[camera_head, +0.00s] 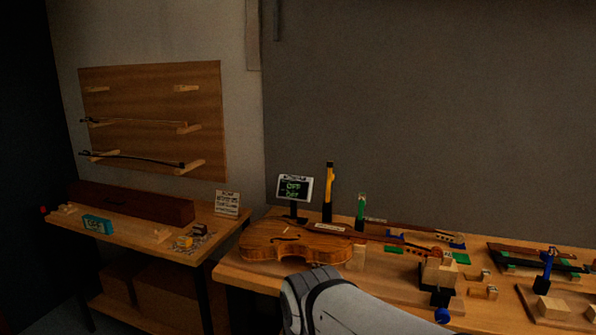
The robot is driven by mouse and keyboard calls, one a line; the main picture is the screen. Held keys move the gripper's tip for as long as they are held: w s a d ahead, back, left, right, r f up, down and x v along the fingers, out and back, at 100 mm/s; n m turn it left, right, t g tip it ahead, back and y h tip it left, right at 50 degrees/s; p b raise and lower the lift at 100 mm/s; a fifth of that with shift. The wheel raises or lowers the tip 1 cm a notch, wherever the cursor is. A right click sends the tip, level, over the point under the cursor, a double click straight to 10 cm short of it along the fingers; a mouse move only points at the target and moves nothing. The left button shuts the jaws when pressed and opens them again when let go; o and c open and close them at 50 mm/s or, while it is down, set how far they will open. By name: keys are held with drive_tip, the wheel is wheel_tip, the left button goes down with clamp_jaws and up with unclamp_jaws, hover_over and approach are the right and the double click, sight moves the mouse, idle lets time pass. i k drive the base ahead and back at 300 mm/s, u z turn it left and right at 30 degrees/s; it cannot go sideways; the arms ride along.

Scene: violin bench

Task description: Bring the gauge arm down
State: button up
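A violin (295,242) lies on the right-hand bench, its neck pointing right. A small display (294,189) with green lettering stands behind its body. Just right of the display stands an upright yellow and black piece (328,192). A shorter green and dark upright piece (361,210) stands further right. I cannot tell which part is the gauge arm, or whether it is raised. Part of my own arm shows at the bottom centre, in front of the bench. My gripper is not in view.
The right bench (235,274) also holds a wooden block with a black clamp and blue knob (441,315), and a blue-black clamp (545,270). The left bench (150,243) carries a long brown case (130,203) and a teal box (98,224). Bows hang on a wall board (150,90).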

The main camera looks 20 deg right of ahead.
sight(330, 165)
drive_tip(key=z, duration=0.4)
drive_tip(key=i, duration=0.6)
drive_tip(key=z, duration=0.2)
drive_tip(key=k, duration=0.85)
drive_tip(key=z, duration=0.15)
drive_tip(key=i, duration=0.65)
drive_tip(key=z, duration=0.05)
